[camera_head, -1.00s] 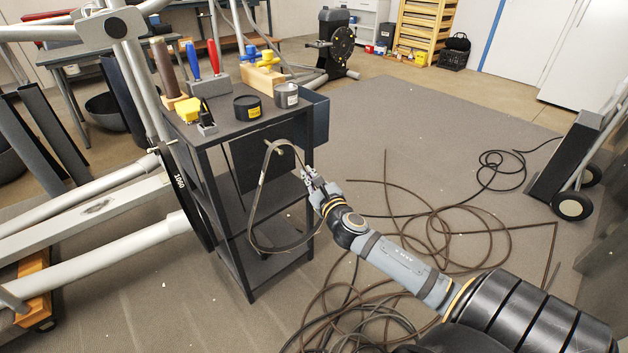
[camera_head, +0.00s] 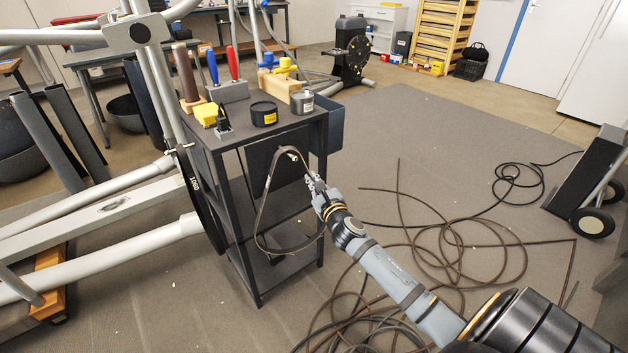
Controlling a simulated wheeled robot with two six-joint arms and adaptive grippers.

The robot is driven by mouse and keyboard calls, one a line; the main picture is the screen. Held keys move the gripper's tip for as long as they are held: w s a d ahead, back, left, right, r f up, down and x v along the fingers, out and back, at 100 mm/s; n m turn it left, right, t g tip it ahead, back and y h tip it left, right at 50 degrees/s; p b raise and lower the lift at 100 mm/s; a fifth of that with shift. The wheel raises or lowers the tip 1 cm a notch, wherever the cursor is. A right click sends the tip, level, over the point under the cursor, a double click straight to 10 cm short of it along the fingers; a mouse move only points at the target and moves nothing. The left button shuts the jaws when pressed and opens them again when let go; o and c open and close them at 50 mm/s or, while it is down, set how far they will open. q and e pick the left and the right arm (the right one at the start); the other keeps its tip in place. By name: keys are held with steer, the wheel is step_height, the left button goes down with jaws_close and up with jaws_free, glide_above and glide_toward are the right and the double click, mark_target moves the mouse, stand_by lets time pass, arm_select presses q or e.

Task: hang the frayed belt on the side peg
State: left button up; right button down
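The frayed belt (camera_head: 266,202) is a thin, dark, elongated loop, upright at the front of the black tool cart (camera_head: 222,195). Its top is at the pale-tipped side peg (camera_head: 293,153), whose tip appears just inside the loop. I cannot tell whether the belt rests on the peg. The belt's lower end hangs in front of the cart's lower shelves. My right gripper (camera_head: 312,183) is at the upper right strand, with its small fingers apparently closed on the belt. My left gripper is out of view.
The cart top holds screwdrivers, a yellow block (camera_head: 206,114), a black tin (camera_head: 264,113) and a grey tin (camera_head: 302,101). Grey machine tubes (camera_head: 110,248) stand close left. Brown cables (camera_head: 450,250) lie on the floor to the right. A hand truck (camera_head: 582,180) stands far right.

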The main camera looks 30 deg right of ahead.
stand_by(0.4)
steer(key=c, duration=1.4)
jaws_free()
steer(key=shift+c, duration=0.2)
steer(key=s+a, duration=0.2)
steer(key=s, duration=0.9)
steer(key=shift+s+a, duration=0.15)
steer(key=shift+s, duration=0.25)
